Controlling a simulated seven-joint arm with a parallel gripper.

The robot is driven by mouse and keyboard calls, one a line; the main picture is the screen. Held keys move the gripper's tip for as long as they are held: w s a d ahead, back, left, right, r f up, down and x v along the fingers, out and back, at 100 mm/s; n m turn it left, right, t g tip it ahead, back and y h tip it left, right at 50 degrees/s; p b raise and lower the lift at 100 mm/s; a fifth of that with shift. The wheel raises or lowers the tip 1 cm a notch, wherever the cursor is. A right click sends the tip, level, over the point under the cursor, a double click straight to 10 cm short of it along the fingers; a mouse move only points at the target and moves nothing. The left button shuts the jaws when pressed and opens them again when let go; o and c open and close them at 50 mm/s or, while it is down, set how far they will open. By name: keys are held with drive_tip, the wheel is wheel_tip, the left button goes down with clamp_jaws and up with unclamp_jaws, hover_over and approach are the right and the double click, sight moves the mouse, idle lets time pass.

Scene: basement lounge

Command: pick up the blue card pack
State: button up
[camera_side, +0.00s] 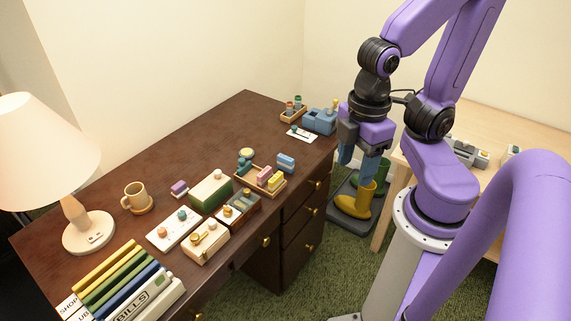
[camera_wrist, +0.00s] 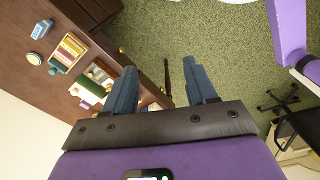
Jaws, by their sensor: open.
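A small blue block, which looks like the blue card pack (camera_side: 286,162), lies on the dark wooden desk near its right edge, just behind a small wooden tray. In the wrist view the blue card pack (camera_wrist: 41,29) is at the upper left, beside the tray. My gripper (camera_side: 360,157) is open and empty, with blue-grey fingers pointing down. It is to the right of the desk, above the floor and apart from the pack. In the wrist view my gripper (camera_wrist: 161,75) has carpet and the desk edge between and beyond its fingers.
The wooden tray (camera_side: 252,183) holds pink and yellow blocks. A green box (camera_side: 211,190), mug (camera_side: 135,193), lamp (camera_side: 78,225) and several books also stand on the desk (camera_side: 210,136). Yellow boots (camera_side: 357,199) stand on the floor below my gripper.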

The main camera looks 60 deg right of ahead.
drive_tip(key=w+d+f+m+t, duration=0.1)
drive_tip(key=w+d+f, duration=0.2)
drive_tip(key=w+f, duration=0.35)
drive_tip(key=w+d+f+m+t, duration=0.1)
drive_tip(key=w+d+f, duration=0.2)
drive_tip(key=w, duration=0.6)
drive_tip(key=w+d+f+t+y, duration=0.1)
drive_tip(key=w+d+f, duration=0.2)
drive_tip(key=d+f, duration=0.55)
drive_tip(key=s+d+f+m+t+y, duration=0.3)
drive_tip(key=d+f+m+t, duration=0.15)
drive_tip(key=d, duration=0.25)
drive_tip(key=m+t+h, duration=0.2)
drive_tip(key=m+t, duration=0.2)
drive_tip(key=t, duration=0.1)
approach(291, 162)
drive_tip(key=w+f, duration=0.1)
drive_tip(key=w, duration=0.1)
drive_tip(key=w+d+f, duration=0.1)
drive_tip(key=w+f, duration=0.1)
drive_tip(key=shift+w+f, duration=0.25)
drive_tip(key=shift+w, duration=0.05)
drive_tip(key=shift+a+r+x, duration=0.1)
drive_tip(key=shift+a+x, duration=0.05)
drive_tip(key=shift+x, duration=1.2)
drive_tip(key=shift+a+r+x, duration=0.15)
drive_tip(key=shift+a+x, duration=0.05)
drive_tip(key=shift+x, duration=1.2)
clamp_jaws()
